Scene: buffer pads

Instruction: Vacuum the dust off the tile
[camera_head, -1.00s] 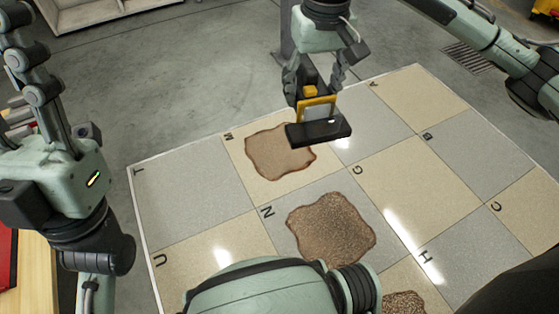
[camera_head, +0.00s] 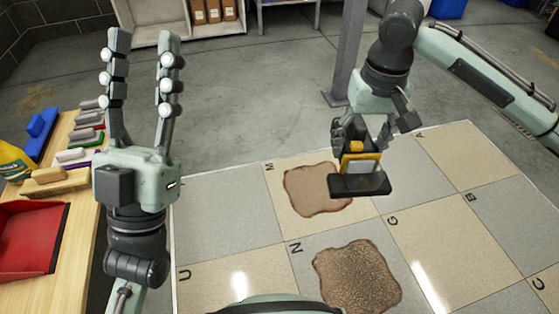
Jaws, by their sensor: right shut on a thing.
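My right gripper (camera_head: 360,132) is shut on a black and yellow hand vacuum (camera_head: 361,184) with a wide black nozzle. The vacuum is upright, its nozzle overlapping the right edge of the brown dust patch (camera_head: 312,190) on tile M in the picture; I cannot tell whether it touches the floor. That patch looks smooth and pale. A darker, grainier dust patch (camera_head: 357,275) lies on tile N, in front of the vacuum. My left gripper (camera_head: 143,45) is open and empty, its fingers pointing up, left of the tiled platform (camera_head: 225,215).
A wooden bench (camera_head: 75,225) at the left holds several brushes, a red dustpan (camera_head: 28,237) and a yellow bottle (camera_head: 12,162). A grey post (camera_head: 347,50) stands behind the platform.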

